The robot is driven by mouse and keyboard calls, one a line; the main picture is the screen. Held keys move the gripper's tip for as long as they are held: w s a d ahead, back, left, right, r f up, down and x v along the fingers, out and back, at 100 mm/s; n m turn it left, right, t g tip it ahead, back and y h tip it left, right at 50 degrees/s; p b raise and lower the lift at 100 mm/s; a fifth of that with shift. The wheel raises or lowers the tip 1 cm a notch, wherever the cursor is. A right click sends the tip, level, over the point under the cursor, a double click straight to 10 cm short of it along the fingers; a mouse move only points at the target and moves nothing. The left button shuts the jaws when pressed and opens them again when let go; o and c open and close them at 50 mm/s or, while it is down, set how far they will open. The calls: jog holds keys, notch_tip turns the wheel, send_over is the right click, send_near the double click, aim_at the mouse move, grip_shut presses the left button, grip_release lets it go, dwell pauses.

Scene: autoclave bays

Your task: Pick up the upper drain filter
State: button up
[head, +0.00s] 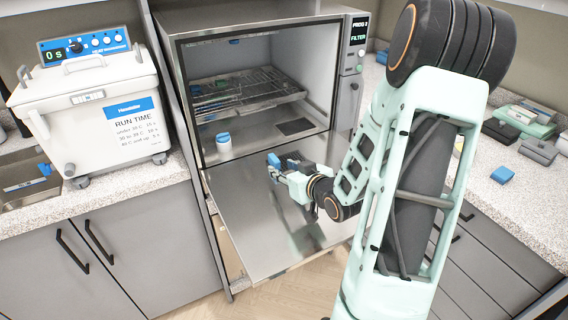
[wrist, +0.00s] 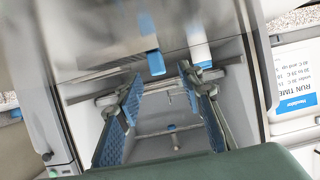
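The autoclave chamber (head: 257,50) stands open in the head view. A white cylinder with a blue top (head: 223,142) stands on its floor at the front left. A small blue piece (head: 234,41) shows high at the back. I cannot tell for sure which is the upper drain filter. The wrist view is upside down and blurred; it shows a blue-ended piece (wrist: 155,62) and a white piece with a blue end (wrist: 202,50) beyond the fingertips. My gripper (head: 280,162) is open and empty, blue pads apart, above the lowered door. It also shows in the wrist view (wrist: 160,85).
The lowered metal door (head: 255,230) lies under my gripper. A wire rack (head: 275,85) fills the chamber's middle height. A dark plate (head: 295,127) lies on the chamber floor. A white bath unit (head: 85,110) stands left. A blue block (head: 502,175) lies on the right counter.

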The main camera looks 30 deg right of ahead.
aim_at(278, 163)
jog(key=shift+d+x, duration=0.1)
jog(key=shift+x, duration=1.35)
jog(key=shift+d+x, duration=0.15)
jog(key=shift+x, duration=1.3)
jog(key=shift+r, duration=0.1)
jog(key=shift+c, duration=0.2)
grip_shut()
